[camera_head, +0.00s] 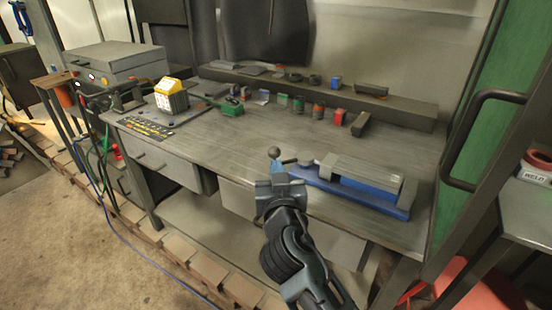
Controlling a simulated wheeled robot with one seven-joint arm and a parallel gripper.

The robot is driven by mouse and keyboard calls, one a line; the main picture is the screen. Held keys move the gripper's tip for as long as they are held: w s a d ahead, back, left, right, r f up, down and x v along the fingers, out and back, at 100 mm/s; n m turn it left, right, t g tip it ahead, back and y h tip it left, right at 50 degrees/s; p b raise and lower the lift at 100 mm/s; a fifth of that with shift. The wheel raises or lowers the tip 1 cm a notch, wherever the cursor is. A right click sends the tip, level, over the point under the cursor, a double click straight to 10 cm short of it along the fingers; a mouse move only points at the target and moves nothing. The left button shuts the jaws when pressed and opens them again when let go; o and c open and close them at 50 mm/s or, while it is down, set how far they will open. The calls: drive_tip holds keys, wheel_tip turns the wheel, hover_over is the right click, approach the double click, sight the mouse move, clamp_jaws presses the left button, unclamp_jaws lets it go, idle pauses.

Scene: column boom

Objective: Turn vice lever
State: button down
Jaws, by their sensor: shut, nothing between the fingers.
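The vice (350,188) lies on the front right part of the workbench, with a blue base and grey metal jaws. Its lever (292,160) sticks out at the vice's left end and has a round dark knob (273,152) on its tip. My gripper (279,181) is at the bench's front edge, just below the knob in the picture. It is shut and holds nothing. It hides the left end of the blue base. I cannot tell whether the gripper touches the lever.
A yellow-and-white box (171,96) stands at the left. A green door with a dark handle (475,140) is at the right.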

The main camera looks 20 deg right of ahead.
drive_tip(key=shift+x, duration=1.2)
drive_tip(key=shift+w+f, duration=0.1)
